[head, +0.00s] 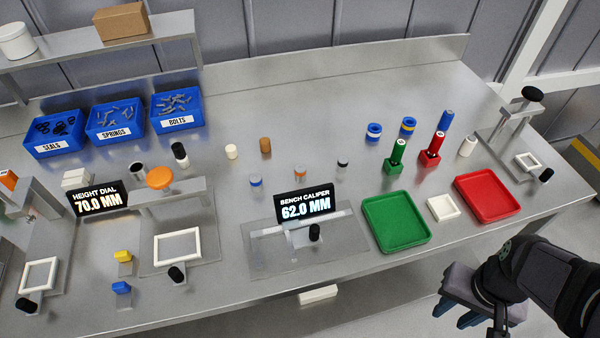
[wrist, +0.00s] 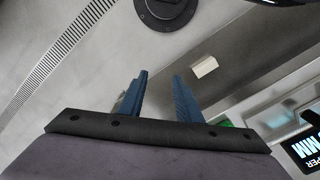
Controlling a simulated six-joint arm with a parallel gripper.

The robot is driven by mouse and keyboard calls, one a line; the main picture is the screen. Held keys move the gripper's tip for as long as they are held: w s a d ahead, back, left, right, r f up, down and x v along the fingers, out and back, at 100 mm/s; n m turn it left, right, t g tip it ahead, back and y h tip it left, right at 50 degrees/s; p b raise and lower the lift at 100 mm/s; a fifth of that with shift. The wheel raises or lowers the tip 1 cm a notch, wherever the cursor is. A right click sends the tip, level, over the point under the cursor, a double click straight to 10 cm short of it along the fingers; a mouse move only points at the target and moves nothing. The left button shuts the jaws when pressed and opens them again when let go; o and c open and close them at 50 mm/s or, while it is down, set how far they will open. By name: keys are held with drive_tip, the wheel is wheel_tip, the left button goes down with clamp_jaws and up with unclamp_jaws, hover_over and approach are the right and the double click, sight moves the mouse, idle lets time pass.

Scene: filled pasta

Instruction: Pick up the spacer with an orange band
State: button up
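The spacer with an orange band (head: 300,174) stands upright on the steel bench, just behind the bench caliper display. It is a small grey cylinder with the orange near its top. A similar spacer with a blue band (head: 256,184) stands to its left, and one with a dark band (head: 342,166) to its right. My gripper (head: 457,313) is at the lower right, off the bench's front edge and far from the spacer. In the wrist view, its two blue fingers (wrist: 160,80) are apart with nothing between them. The spacer does not show in the wrist view.
The bench caliper display (head: 304,205) stands close in front of the spacer. A green tray (head: 372,238) and a red tray (head: 463,205) lie to the right. White and brown cylinders (head: 265,145) stand behind. Bench behind these is clear up to the back wall.

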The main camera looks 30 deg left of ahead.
drive_tip(key=o, duration=0.4)
drive_tip(key=shift+c, duration=0.2)
